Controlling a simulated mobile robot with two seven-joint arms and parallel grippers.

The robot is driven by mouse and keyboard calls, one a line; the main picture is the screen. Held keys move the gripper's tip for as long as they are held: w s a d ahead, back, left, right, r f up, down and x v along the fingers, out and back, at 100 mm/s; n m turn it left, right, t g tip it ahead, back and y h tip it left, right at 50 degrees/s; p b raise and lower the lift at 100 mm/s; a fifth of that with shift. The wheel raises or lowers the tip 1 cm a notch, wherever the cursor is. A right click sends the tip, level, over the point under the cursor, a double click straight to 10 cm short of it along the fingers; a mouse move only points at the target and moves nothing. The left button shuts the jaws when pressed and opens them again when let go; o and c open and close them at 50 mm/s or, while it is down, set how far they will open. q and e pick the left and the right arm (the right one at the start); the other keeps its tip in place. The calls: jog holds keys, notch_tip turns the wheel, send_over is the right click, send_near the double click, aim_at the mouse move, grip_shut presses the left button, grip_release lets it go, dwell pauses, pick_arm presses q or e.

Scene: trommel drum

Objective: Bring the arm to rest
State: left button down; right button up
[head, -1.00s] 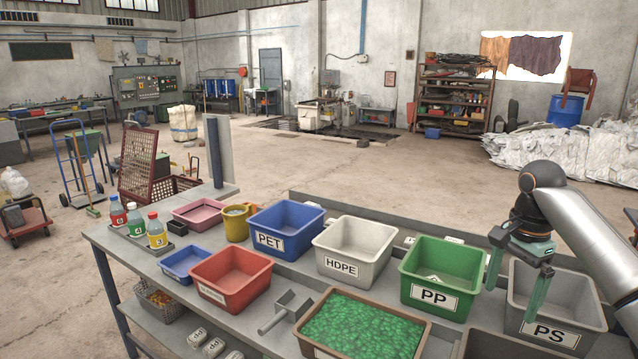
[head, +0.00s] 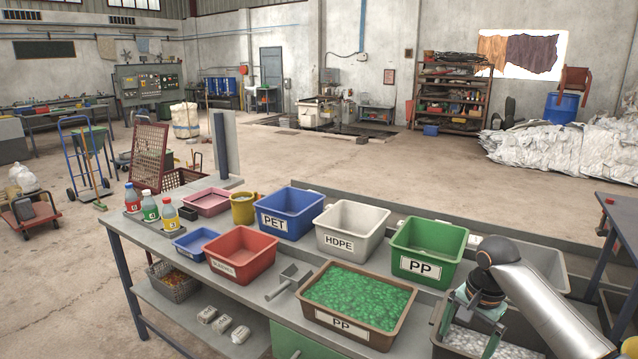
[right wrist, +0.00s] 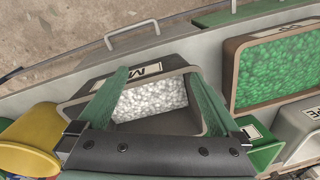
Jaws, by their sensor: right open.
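My right gripper (head: 472,330) hangs at the lower right of the head view, fingers pointing down over a bin of white pellets (head: 436,347). Its jaws are open, with no object between them. In the right wrist view the two green fingers (right wrist: 158,76) stand apart over the same bin (right wrist: 75,97), and the white pellets show between them. Whether the fingertips are below the rim, I cannot tell. My silver right forearm hides part of the grey bin behind it. My left arm and gripper are not in view.
A brown bin of green flakes (head: 400,331), labelled PP, stands left of my gripper. Behind are a green PP bin (head: 400,266), a white HDPE bin (head: 344,244) and a blue PET bin (head: 284,228). A scoop (head: 285,283) lies on the bench. Open floor lies beyond.

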jog(key=s+a+f+n+t+y, duration=0.15)
jog(key=a+f, duration=0.25)
jog(key=f, duration=0.4)
jog(key=s+a+f+n, duration=0.3)
jog(key=a+f, duration=0.2)
jog(key=f, duration=0.2)
jog(key=s+a+f+n+t+y, duration=0.25)
jog(key=s+a+f+n, duration=0.3)
jog(key=s+f, duration=0.5)
jog(key=s+d+r+n+t+h, duration=0.1)
jog(key=s+t, duration=0.1)
jog(key=s, duration=0.5)
jog(key=s+d+r+n+t, duration=0.1)
jog(key=s+t, duration=0.1)
jog(key=s, duration=0.5)
jog(key=shift+d+h, duration=0.25)
jog(key=shift+h, duration=0.15)
